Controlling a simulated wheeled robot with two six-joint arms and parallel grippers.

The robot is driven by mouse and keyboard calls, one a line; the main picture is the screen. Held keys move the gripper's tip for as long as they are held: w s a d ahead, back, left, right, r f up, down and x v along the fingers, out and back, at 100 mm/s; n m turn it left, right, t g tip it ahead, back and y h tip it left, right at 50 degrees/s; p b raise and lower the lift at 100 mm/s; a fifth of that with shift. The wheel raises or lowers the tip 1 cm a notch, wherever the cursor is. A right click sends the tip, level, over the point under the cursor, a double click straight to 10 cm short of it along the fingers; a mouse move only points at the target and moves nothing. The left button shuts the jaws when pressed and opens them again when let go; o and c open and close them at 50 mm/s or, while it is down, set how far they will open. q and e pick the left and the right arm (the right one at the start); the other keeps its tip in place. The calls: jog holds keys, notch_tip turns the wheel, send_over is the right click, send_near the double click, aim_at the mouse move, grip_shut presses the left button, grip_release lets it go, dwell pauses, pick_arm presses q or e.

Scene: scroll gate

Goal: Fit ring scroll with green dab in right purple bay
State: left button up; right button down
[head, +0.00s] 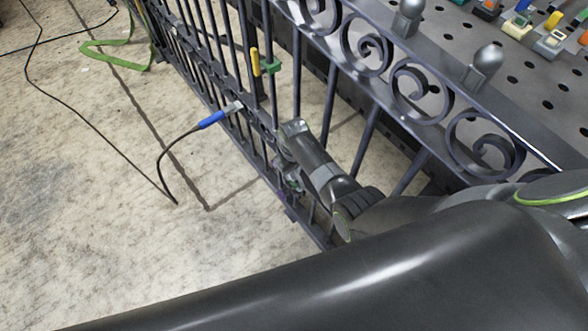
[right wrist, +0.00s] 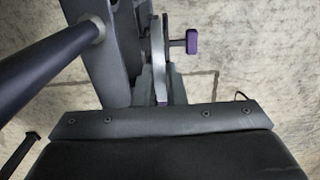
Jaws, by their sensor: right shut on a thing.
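In the head view the dark metal gate (head: 330,92) runs diagonally, with scrolls in its top band and upright bars below. My right gripper (head: 287,172) is low at the gate's bars, mostly hidden by my own wrist. In the right wrist view my right gripper (right wrist: 158,88) is shut on a thin, curved grey piece (right wrist: 158,48), seen edge-on, which looks like the ring scroll. No green dab shows on it. A purple block (right wrist: 192,42) on a short stem is just right of it; I cannot tell whether they touch. My left gripper is not in view.
A yellow handle (head: 255,62) and a green piece (head: 273,65) are at the gate's bars. A blue-handled tool (head: 212,119) with a black cable is against the gate. A perforated table (head: 455,62) with small coloured parts lies behind. The floor at left is mostly clear.

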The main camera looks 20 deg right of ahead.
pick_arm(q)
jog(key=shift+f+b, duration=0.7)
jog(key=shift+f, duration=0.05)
pick_arm(e)
jog(key=shift+f, duration=1.1)
jog(key=c, duration=1.4)
grip_release()
notch_tip(320, 180, up, 2)
jog(key=shift+r+p, duration=0.15)
jog(key=shift+p, duration=0.45)
notch_tip(320, 180, up, 4)
jog(key=shift+f+p, duration=0.2)
jog(key=shift+p, duration=0.45)
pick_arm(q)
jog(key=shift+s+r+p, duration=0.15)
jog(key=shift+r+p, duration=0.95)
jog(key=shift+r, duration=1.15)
pick_arm(e)
notch_tip(320, 180, up, 12)
jog(key=shift+f, duration=0.2)
